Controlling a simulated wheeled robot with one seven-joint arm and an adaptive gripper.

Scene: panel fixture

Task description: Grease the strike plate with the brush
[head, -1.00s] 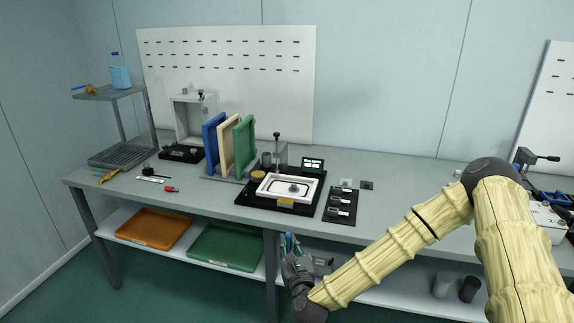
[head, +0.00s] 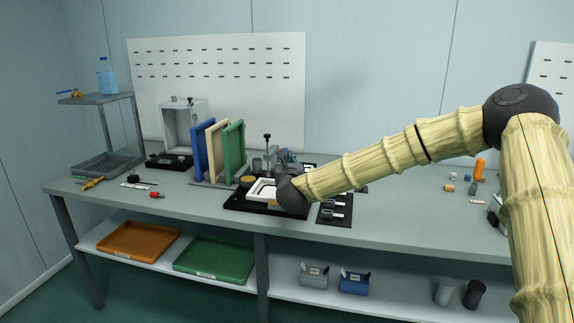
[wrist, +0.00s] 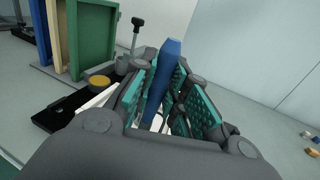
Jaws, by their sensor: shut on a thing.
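My gripper (wrist: 166,100) is shut on a slim blue handle, which I take as the brush (wrist: 163,78). The handle stands tilted between the teal finger pads; its bristles are hidden. In the head view my gripper (head: 284,160) is over the right part of the black fixture base (head: 236,204) and its white frame (head: 259,190), hiding much of both. A round pot with a yellow top (wrist: 99,82) is left of my gripper, and it also shows in the head view (head: 247,181). I cannot pick out the strike plate.
Blue, cream and green upright panels (head: 233,150) stand left of the fixture. A black-knobbed post (head: 267,145) rises behind it. A dark tray (head: 335,210) lies to the right. Small loose parts (head: 465,182) lie farther right, with clear bench between.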

